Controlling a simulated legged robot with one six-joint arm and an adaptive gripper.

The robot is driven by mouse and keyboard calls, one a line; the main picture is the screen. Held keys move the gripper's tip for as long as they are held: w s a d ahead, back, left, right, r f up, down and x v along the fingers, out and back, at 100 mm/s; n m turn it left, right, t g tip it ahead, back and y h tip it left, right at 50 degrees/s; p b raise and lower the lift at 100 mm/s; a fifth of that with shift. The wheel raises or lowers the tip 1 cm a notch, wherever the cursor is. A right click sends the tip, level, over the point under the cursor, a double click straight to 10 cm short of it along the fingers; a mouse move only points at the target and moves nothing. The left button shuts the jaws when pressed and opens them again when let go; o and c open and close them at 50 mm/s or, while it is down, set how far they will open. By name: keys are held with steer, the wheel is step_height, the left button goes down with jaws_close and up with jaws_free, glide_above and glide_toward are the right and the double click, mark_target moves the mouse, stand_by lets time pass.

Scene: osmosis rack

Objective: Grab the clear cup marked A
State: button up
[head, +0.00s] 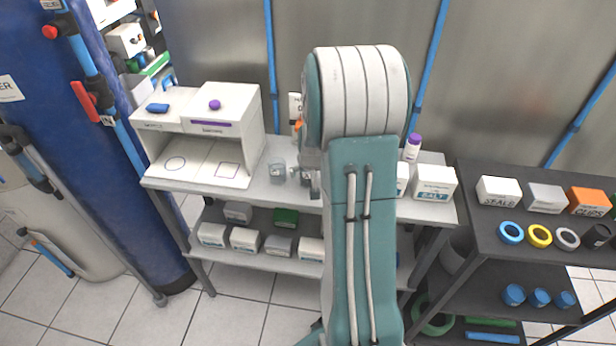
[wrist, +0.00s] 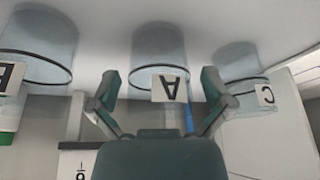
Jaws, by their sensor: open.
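In the wrist view, which looks upside down, the clear cup marked A (wrist: 159,48) is at top centre, with a dark band and an inverted white A label. My gripper (wrist: 160,86) is open, with one finger to each side of this cup in the picture. I see no contact, and the depth between them is hard to judge. A clear cup (head: 277,171) stands on the grey shelf top in the head view, its label too small to read. Beside it, another cup is partly hidden by my arm, which covers most of my gripper there.
In the wrist view, a clear cup marked C (wrist: 242,62) is at right and another labelled cup (wrist: 37,45) at left, both close by. In the head view, a white box-shaped station (head: 249,108) stands left, and a salt box (head: 434,183) and purple-capped bottle (head: 412,148) right.

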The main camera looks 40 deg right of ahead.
steer(key=shift+f, duration=0.15)
steer(key=c, duration=0.8)
steer(key=shift+r, duration=0.3)
step_height(320, 180, up, 3)
steer(key=shift+s+r, duration=0.15)
steer(key=s+a+r, duration=0.2)
steer(key=s+r, duration=0.1)
steer(key=s, duration=0.1)
steer(key=s+a+r, duration=0.2)
steer(key=s+r, duration=0.1)
steer(key=s, duration=0.1)
steer(key=s+a+r, duration=0.2)
steer(key=s+r, duration=0.1)
steer(key=s, duration=0.1)
steer(key=shift+a+r, duration=0.1)
steer(key=shift+a, duration=0.2)
